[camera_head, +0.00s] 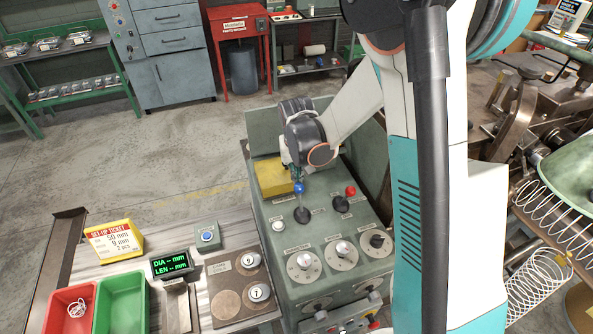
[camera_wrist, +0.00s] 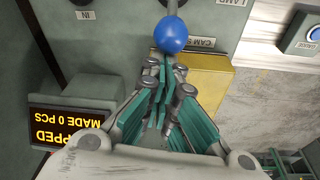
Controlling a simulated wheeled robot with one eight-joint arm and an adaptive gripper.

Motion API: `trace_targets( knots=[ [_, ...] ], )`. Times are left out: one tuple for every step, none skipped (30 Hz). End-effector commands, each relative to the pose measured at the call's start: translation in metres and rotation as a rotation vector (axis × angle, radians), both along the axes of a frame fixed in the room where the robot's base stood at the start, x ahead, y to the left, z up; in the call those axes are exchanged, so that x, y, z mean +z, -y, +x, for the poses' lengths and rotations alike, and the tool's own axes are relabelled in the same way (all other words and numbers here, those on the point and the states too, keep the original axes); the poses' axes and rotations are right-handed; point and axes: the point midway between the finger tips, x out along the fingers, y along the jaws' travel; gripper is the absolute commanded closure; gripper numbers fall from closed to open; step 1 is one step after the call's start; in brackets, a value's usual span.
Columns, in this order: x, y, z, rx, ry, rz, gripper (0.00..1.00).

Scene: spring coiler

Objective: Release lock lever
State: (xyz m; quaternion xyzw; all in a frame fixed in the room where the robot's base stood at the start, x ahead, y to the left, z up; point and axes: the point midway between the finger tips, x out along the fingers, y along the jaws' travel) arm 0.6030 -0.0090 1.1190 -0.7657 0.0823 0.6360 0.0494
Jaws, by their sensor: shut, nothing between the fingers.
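A lever with a blue ball knob (camera_head: 299,187) stands on the green machine panel (camera_head: 295,235). A lever with a red knob (camera_head: 350,190) stands to its right; I cannot read which label marks the lock lever. My gripper (camera_head: 297,176) is just behind the blue knob in the head view. In the wrist view my gripper (camera_wrist: 163,62) has its fingers together, empty, with the tips close to the blue knob (camera_wrist: 171,34). I cannot tell whether they touch it. The blue knob's lever rod shows beyond it.
A yellow box (camera_head: 273,177) sits beside my gripper. Several dials (camera_head: 341,253) fill the panel front. In the wrist view an inverted display (camera_wrist: 66,128) reads "MADE 0 PCS". A red bin (camera_head: 70,309), green bin (camera_head: 121,303) and small display (camera_head: 171,265) stand left.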

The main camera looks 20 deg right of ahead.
Motion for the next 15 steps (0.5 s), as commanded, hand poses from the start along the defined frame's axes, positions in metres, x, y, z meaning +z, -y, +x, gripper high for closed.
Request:
trace_targets(
  knots=[
    [0.0000,0.0000,0.0001,0.000,0.000,0.000,1.00],
    [0.0000,0.0000,0.0001,0.000,0.000,0.000,1.00],
    [0.0000,0.0000,0.0001,0.000,0.000,0.000,1.00],
    [0.0000,0.0001,0.0000,0.000,0.001,0.000,1.00],
    [0.0001,0.0001,-0.0002,0.000,0.002,0.000,1.00],
    [0.0003,0.0001,-0.0007,-0.001,0.005,0.000,1.00],
    [0.0005,0.0001,-0.0011,0.000,0.009,0.000,1.00],
    [0.0008,0.0001,-0.0018,0.000,0.015,0.000,1.00],
    [0.0013,0.0001,-0.0031,-0.001,0.023,0.000,1.00],
    [0.0018,0.0001,-0.0044,0.000,0.032,0.000,1.00],
    [0.0021,0.0001,-0.0052,-0.001,0.039,0.000,1.00],
    [0.0028,0.0001,-0.0056,0.000,0.048,0.000,1.00],
    [0.0031,0.0001,-0.0059,0.000,0.052,0.000,1.00],
    [0.0035,0.0001,-0.0063,0.000,0.055,0.000,1.00],
    [0.0038,0.0001,-0.0071,0.000,0.059,0.000,1.00]
  ],
)
